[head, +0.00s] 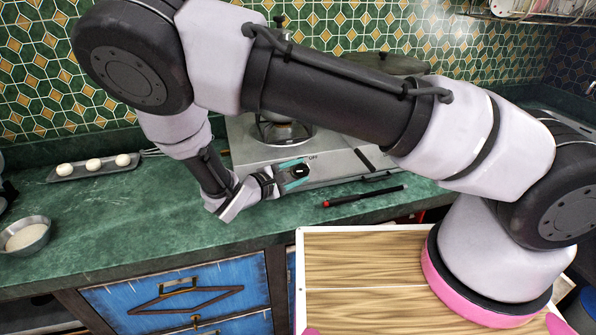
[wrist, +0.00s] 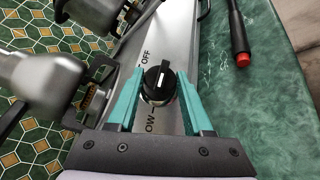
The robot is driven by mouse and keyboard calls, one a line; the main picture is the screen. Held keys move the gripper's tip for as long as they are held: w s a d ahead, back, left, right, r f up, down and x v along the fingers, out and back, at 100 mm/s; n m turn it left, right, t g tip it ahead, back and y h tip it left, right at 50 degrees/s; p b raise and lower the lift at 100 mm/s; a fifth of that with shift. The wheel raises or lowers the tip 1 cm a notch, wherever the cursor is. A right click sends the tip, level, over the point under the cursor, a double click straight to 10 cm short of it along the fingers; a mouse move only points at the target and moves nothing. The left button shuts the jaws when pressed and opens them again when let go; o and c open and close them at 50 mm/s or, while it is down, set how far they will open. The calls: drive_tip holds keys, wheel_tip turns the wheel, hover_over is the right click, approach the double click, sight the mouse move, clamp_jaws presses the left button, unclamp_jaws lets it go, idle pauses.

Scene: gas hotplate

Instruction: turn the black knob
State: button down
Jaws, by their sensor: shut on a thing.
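The black knob (wrist: 158,84) is on the grey front panel of the gas hotplate (wrist: 182,40). It has a pale mark on its face. In the wrist view, the panel reads "OFF" beyond the knob and "LOW", partly hidden, on the near side. My gripper (wrist: 160,73) has its two teal fingers on either side of the knob and is shut on it. In the head view, my gripper (head: 293,174) is at the hotplate's front, with the knob (head: 300,171) between its fingers. My arm hides part of the hotplate (head: 322,167).
A black stick with a red end (head: 365,196) lies on the green counter (head: 130,212) in front of the hotplate. A tray with white round things (head: 94,166) and a metal bowl (head: 24,235) are at left. Pots stand on the hotplate.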

drive_tip(key=shift+f+n+t, duration=0.1)
drive_tip(key=shift+n+t, duration=0.3)
drive_tip(key=shift+c, duration=1.6)
unclamp_jaws()
drive_tip(key=v, duration=1.1)
